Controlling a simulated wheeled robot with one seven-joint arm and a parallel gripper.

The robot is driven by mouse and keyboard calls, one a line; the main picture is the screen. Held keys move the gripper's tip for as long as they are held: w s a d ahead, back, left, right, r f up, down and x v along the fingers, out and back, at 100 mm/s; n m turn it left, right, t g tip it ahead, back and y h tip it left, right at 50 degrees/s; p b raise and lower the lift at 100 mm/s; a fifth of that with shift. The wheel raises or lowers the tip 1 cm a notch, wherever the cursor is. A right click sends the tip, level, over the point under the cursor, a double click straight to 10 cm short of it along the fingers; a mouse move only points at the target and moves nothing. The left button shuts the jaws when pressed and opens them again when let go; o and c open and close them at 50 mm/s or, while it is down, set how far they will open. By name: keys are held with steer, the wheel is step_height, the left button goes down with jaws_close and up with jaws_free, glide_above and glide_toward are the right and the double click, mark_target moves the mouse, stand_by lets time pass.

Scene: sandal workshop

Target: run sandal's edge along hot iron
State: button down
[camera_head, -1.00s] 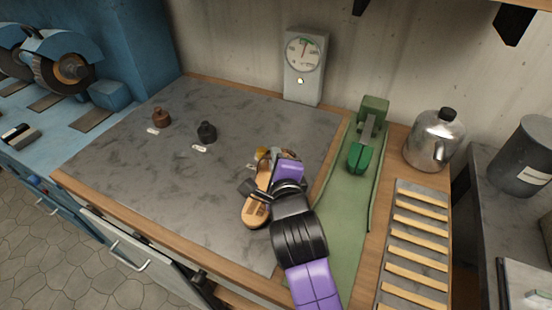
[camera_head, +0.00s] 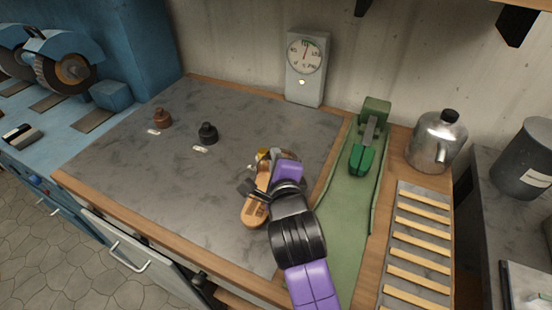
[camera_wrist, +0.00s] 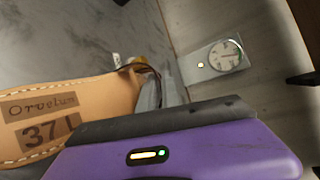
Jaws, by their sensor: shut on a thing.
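My gripper (camera_head: 261,188) is shut on the tan sandal (camera_head: 252,212) and holds it over the grey worktop, left of the green mat. In the wrist view the sandal's sole (camera_wrist: 100,97) fills the left side, with the label "Orvetum 37 L" and pale edge stitching. My purple and black wrist hides part of the sandal and the gripper's fingers. A green device with a grey metal bar and green grip (camera_head: 362,158), perhaps the hot iron, stands on the mat, apart from the sandal.
The grey worktop (camera_head: 120,170) is mostly clear. A brown knob-topped piece (camera_head: 162,118) and a black one (camera_head: 208,133) stand on it. A dial box (camera_head: 305,85) stands by the wall. A kettle (camera_head: 433,145) and slatted rack (camera_head: 420,240) lie right of the green mat (camera_head: 335,235).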

mark_target(287, 151)
steer(key=shift+w+d+r+m+h+b, duration=0.1)
steer(key=shift+w+d+m+h+b, duration=0.4)
steer(key=shift+b, duration=0.55)
steer(key=shift+w+a+b, duration=0.25)
steer(key=shift+b, duration=0.1)
stand_by(0.9)
steer(key=shift+w+d, duration=0.1)
steer(key=shift+w, duration=0.1)
stand_by(0.4)
steer(key=shift+w+d, duration=0.15)
steer(key=shift+w, duration=0.15)
steer(key=shift+w+d+b, duration=0.2)
steer(key=shift+w+b, duration=0.1)
steer(key=shift+w, duration=0.15)
stand_by(0.8)
steer(key=shift+w+d+t, duration=0.3)
steer(key=shift+w, duration=0.3)
steer(key=shift+d, duration=0.2)
steer(key=shift+a+b, duration=0.1)
steer(key=shift+b, duration=0.3)
steer(key=shift+m+h+b, duration=0.35)
steer(key=shift+m+h, duration=0.05)
steer(key=shift+h, duration=0.2)
